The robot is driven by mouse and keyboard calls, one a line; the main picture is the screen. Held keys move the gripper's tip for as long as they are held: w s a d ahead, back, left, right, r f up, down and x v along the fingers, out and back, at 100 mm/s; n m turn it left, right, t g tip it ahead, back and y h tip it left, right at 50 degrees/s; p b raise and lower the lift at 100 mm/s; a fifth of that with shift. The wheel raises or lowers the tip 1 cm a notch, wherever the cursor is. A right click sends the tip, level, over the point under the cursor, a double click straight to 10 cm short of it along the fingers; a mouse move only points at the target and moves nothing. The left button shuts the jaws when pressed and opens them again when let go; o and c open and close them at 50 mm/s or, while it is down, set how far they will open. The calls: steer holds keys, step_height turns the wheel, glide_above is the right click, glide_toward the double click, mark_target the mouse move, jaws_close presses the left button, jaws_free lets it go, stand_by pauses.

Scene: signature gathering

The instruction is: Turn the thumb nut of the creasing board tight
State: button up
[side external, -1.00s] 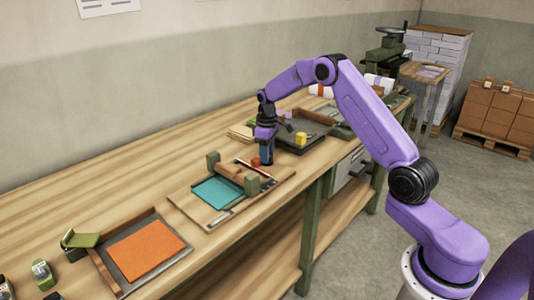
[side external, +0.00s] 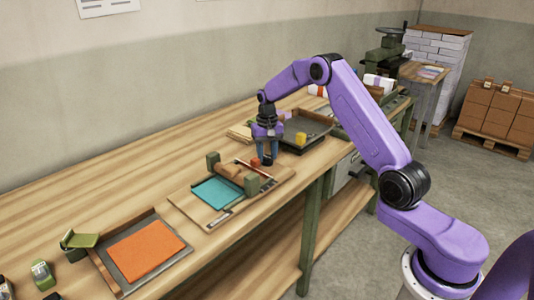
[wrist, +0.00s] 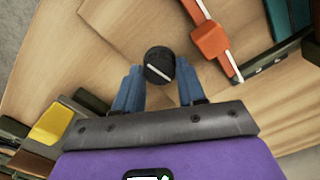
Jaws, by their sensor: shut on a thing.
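The creasing board (side external: 190,208) lies on the bench with a teal sheet (side external: 216,192) on it. In the wrist view a round black knob with a white line across its top, which looks like the thumb nut (wrist: 159,66), sits between my blue fingertips. My gripper (side external: 267,160) points down at the far right end of the board and is shut on the nut, one finger on each side. It also shows in the wrist view (wrist: 159,70).
A red-orange part (wrist: 211,42) of the board lies close to the right finger. Green blocks (side external: 251,184) stand on the board. A dark tray (side external: 305,127) with a yellow block (side external: 300,139) is just beyond my gripper. An orange sheet (side external: 146,249) lies nearer the camera.

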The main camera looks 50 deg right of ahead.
mark_target(267, 157)
steer(key=shift+r+m, duration=0.1)
steer(key=shift+m, duration=0.9)
steer(key=o, duration=1.1)
steer(key=shift+c, duration=0.2)
step_height(267, 157, up, 17)
steer(key=shift+r, duration=0.2)
